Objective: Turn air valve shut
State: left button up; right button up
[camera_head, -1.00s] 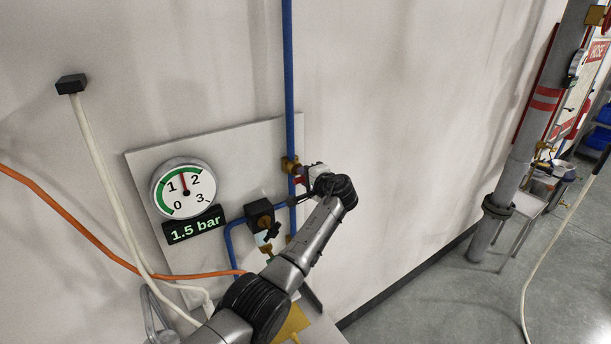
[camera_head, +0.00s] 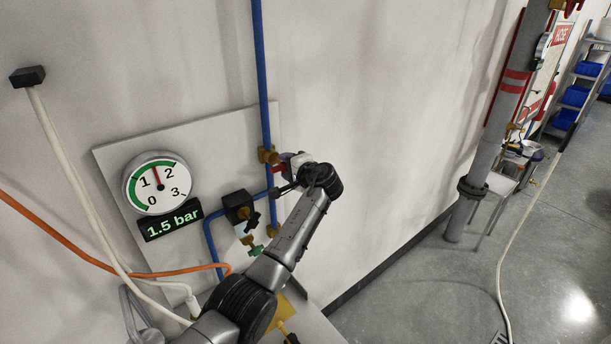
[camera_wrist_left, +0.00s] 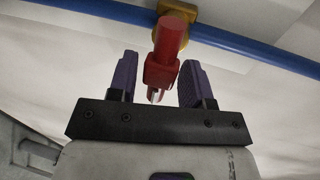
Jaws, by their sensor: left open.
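The air valve has a brass body (camera_head: 267,155) on the vertical blue pipe (camera_head: 262,75). In the left wrist view, its brass body (camera_wrist_left: 177,10) is at the top and its red handle (camera_wrist_left: 166,48) points down towards my gripper. My left gripper (camera_wrist_left: 157,66) is open, with one purple finger on each side of the handle's lower end. A gap shows on both sides, and contact cannot be seen. In the head view, my left gripper (camera_head: 284,174) is at the valve, and my wrist hides part of it. My right gripper is not in view.
The round gauge (camera_head: 157,184) and its display (camera_head: 172,219) reading 1.5 bar are on the wall panel (camera_head: 225,140). A regulator (camera_head: 238,207) sits left of my arm. An orange hose (camera_head: 75,250) and white cable (camera_head: 75,170) cross the left side. The wall to the right is clear.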

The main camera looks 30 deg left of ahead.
pick_arm(q)
jog(key=b+v, duration=0.3)
jog(key=v, duration=0.8)
jog(key=shift+d, duration=0.2)
jog(key=shift+r, duration=0.1)
